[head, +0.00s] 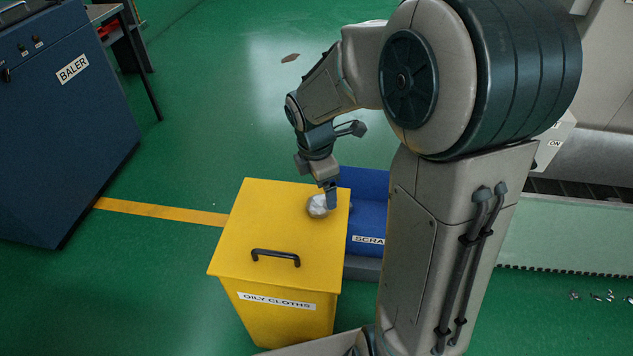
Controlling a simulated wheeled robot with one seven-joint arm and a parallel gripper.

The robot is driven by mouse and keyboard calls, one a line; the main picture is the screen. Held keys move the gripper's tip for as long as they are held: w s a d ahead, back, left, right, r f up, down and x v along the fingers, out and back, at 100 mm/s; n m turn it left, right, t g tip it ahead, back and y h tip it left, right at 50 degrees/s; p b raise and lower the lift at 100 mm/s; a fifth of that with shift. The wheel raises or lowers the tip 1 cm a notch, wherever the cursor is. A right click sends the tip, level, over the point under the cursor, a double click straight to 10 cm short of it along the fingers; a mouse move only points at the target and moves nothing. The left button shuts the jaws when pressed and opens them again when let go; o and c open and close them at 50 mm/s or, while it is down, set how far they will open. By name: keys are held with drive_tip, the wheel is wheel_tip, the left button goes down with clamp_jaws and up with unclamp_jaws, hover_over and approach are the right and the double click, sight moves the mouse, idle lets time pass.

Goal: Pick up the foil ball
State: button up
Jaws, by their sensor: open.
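The foil ball (317,207) is a small crumpled silver lump. It rests on the lid of the yellow bin (239,223), near the lid's right side and behind the black handle. My gripper (328,199) points down right at the ball, with a finger in front of or beside its right side. The jaws are open. I cannot tell whether a finger touches the ball, and the far finger is not clearly visible.
The bin is labelled OILY CLOTHS and has a black handle (276,257). A blue scrap bin (366,208) stands close behind its right side, partly hidden by my arm. A dark blue baler (62,130) stands at left. Green floor between is open, with a yellow line (160,211).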

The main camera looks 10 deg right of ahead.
sight(319, 200)
drive_tip(key=w+f+n, duration=0.1)
drive_tip(key=f, duration=0.1)
drive_tip(key=w+f+n, duration=0.3)
drive_tip(key=f+n, duration=0.1)
drive_tip(key=f, duration=0.1)
drive_tip(key=shift+w+d, duration=0.1)
drive_tip(key=shift+w, duration=0.15)
drive_tip(key=f, duration=0.2)
drive_tip(key=f+b, duration=0.1)
drive_tip(key=f, duration=0.1)
drive_tip(key=shift+s+d+f, duration=0.15)
drive_tip(key=shift+d+f, duration=0.05)
drive_tip(key=shift+f, duration=0.6)
drive_tip(key=shift+r, duration=0.1)
drive_tip(key=shift+c, duration=0.4)
drive_tip(key=c, duration=1)
